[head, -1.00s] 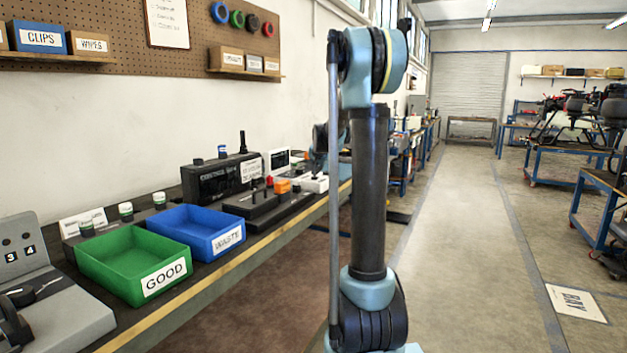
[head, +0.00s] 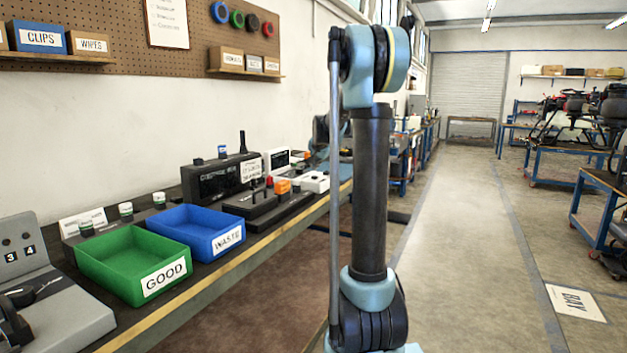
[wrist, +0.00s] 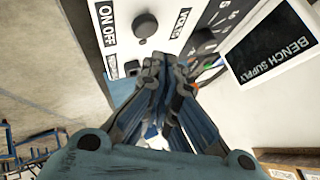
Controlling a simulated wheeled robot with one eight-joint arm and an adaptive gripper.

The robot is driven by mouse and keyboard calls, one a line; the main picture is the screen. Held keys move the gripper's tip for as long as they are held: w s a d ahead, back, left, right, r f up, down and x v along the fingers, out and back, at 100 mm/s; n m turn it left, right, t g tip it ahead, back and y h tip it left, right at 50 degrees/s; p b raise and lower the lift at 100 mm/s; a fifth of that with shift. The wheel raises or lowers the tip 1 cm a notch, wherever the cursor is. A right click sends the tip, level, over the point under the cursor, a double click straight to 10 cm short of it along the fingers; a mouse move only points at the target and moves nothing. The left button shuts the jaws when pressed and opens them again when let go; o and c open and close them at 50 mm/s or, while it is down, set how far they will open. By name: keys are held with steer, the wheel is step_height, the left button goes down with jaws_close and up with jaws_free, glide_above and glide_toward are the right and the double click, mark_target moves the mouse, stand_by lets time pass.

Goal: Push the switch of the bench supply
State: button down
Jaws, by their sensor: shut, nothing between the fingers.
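A round black knob (wrist: 145,25) sits right of the label. My gripper (wrist: 167,66) is shut and empty, its tips below the knob in the picture and right of the label; contact cannot be told. In the head view, a white device with a screen (head: 277,160) stands far along the bench.
The bench holds a green GOOD bin (head: 125,262), a blue WASTE bin (head: 200,228), a black box with a display (head: 215,180) and a black base with an orange part (head: 283,187). The aisle floor (head: 460,220) at right is clear.

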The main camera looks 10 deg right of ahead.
steer(key=shift+r, duration=2.25)
steer(key=s+a+f+n+g, duration=0.15)
steer(key=s+f, duration=0.35)
steer(key=s, duration=1.1)
steer(key=s+d+f+n+g, duration=0.1)
steer(key=s+f+n+g, duration=0.2)
steer(key=s, duration=1.3)
steer(key=s+f+n+g, duration=0.1)
steer(key=s+f+n, duration=0.1)
steer(key=s+f, duration=0.7)
steer(key=s+f+n+g, duration=0.1)
steer(key=s+f+n, duration=0.1)
steer(key=s+f, duration=0.6)
steer(key=s, duration=0.7)
steer(key=shift+s+a+f+n, duration=0.2)
steer(key=shift+a+f+n, duration=0.15)
steer(key=shift+f, duration=0.05)
steer(key=shift+g, duration=0.25)
steer(key=shift+w+f, duration=0.2)
steer(key=shift+w, duration=0.25)
